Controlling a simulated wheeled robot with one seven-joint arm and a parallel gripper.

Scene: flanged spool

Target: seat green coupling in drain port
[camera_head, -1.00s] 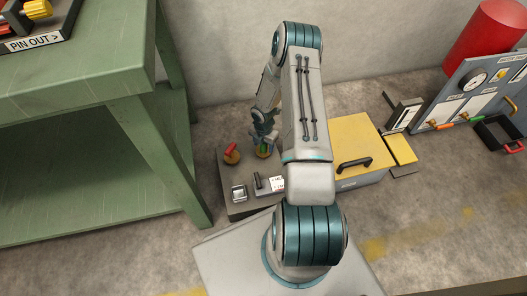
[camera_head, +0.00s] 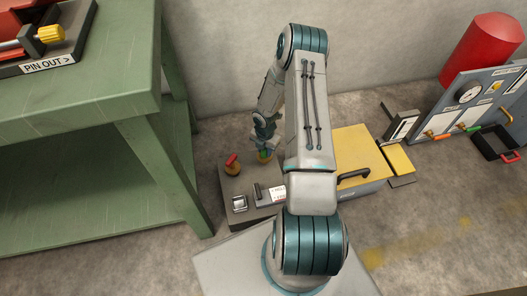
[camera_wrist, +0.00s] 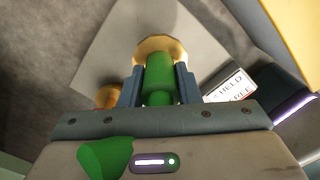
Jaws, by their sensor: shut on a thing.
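In the wrist view the two blue-grey fingers of my gripper (camera_wrist: 159,85) are shut on the green coupling (camera_wrist: 159,72), one on each side. A brass-coloured ring (camera_wrist: 160,45) shows at the coupling's far end; I cannot tell whether they touch. In the head view my gripper (camera_head: 264,146) is over the dark grey plate (camera_head: 235,184), and a bit of the green coupling (camera_head: 264,155) shows below it. My arm hides part of this area. I cannot make out the drain port for certain, nor whether the coupling sits in anything.
A red-topped brass fitting (camera_head: 231,164) and a small metal block (camera_head: 239,203) stand on the plate. A yellow-lidded box (camera_head: 352,150) lies right of my arm. A green bench (camera_head: 90,115) is at left, a gauge panel (camera_head: 475,105) at far right.

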